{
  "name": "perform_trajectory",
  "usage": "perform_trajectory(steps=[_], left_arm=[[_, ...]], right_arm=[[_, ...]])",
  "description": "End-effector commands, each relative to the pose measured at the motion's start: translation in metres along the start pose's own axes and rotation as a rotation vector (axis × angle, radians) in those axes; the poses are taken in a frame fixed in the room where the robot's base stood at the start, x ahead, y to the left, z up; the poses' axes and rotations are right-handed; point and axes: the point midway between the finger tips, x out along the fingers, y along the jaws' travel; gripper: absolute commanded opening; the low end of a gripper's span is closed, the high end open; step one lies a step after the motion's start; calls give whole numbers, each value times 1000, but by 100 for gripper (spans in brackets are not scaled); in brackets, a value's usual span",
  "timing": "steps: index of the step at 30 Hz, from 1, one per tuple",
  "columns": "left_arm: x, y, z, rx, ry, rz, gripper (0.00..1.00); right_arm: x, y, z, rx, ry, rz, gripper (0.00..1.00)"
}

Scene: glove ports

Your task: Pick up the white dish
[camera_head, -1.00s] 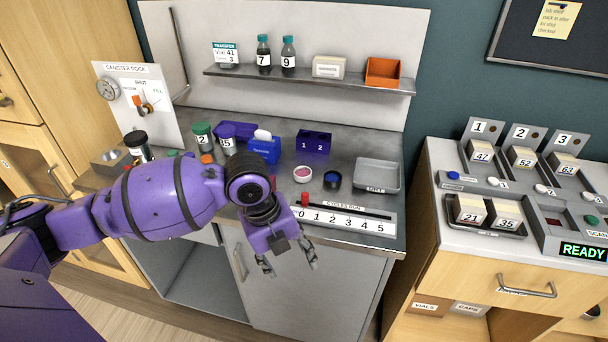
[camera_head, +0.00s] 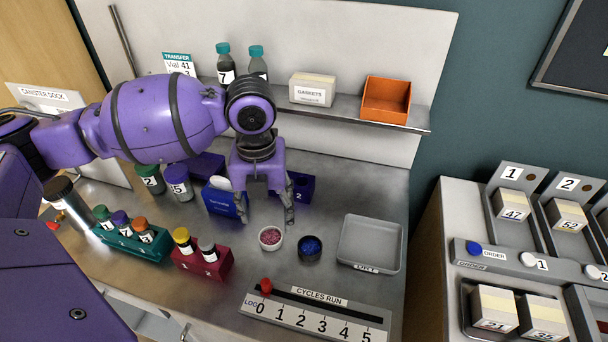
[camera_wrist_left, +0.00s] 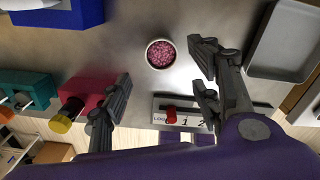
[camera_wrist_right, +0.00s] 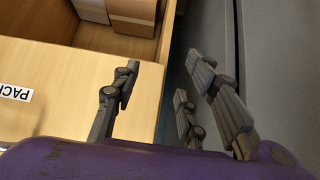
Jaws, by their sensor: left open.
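The white dish (camera_head: 270,239) is a small round cup with pink bits in it, standing on the grey bench. It also shows in the left wrist view (camera_wrist_left: 160,54), upright and untouched. My left gripper (camera_head: 266,214) is open and empty, above and just behind the dish in the head view. In the left wrist view the dish lies between the lines of the spread fingers (camera_wrist_left: 160,76), nearer the right one. My right gripper (camera_wrist_right: 163,72) is open and empty beside wooden furniture; it is not in the head view.
A dark dish with blue contents (camera_head: 310,248) stands right of the white one. A grey tray (camera_head: 370,243) is farther right. A blue box (camera_head: 222,202) stands close by the left gripper. Red (camera_head: 203,264) and teal (camera_head: 130,243) vial racks are left; a counter strip (camera_head: 316,318) is in front.

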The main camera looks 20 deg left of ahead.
Motion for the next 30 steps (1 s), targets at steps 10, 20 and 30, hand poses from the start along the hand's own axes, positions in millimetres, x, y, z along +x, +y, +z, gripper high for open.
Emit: perform_trajectory(steps=[10, 20, 30], left_arm=[[36, 0, 0, -3, 6, 1, 57], [77, 0, 5, -1, 1, 1, 57], [79, 0, 6, -1, -1, 0, 46]], right_arm=[[-7, 2, 30, 5, -52, 7, 40], [-5, 2, 16, 3, -28, 4, 40], [-3, 0, 7, 0, -13, 1, 40]])
